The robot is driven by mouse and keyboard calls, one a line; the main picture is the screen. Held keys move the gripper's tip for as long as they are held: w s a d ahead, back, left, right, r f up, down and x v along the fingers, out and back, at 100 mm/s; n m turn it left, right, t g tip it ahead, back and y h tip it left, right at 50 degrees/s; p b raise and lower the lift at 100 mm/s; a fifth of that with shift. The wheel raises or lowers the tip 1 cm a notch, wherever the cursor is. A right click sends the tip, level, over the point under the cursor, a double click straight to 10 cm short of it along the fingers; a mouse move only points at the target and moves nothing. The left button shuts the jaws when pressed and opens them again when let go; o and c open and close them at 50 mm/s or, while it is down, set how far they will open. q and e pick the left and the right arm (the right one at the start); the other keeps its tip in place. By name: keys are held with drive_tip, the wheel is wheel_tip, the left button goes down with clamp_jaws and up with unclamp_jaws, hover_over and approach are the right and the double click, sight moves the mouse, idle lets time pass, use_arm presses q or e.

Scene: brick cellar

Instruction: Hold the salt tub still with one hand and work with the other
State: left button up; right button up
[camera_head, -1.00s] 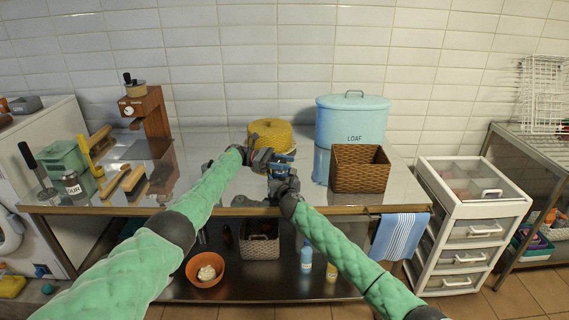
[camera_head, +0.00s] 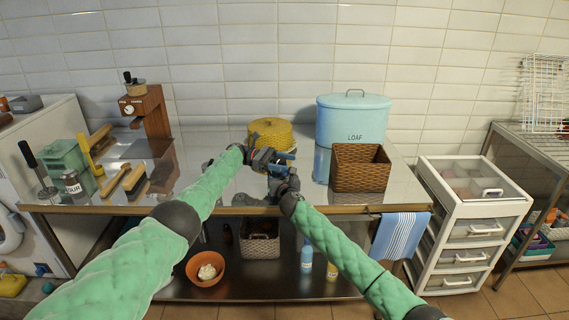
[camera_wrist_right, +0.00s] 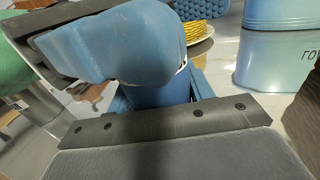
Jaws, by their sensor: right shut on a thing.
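A blue tub (camera_head: 286,156), taken to be the salt tub, is mostly covered by my two grippers above the front of the steel table. In the right wrist view its blue rounded body (camera_wrist_right: 115,45) fills the space between dark jaw bars. My right gripper (camera_head: 281,176) is shut on it from the front. My left gripper (camera_head: 263,160) reaches in from the left, right beside the tub's upper part. Its fingers overlap the tub and are too small to tell apart, and I cannot tell whether they touch it. No label on the tub is readable.
A blue LOAF bin (camera_head: 351,118) and a brown wicker basket (camera_head: 359,169) stand to the right. Brushes (camera_head: 125,180), a flour jar (camera_head: 73,184) and a wooden grinder (camera_head: 150,122) occupy the left. Bare tabletop lies between.

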sight(284, 160)
use_arm(q)
wheel_tip(284, 160, up, 10)
idle(0.7)
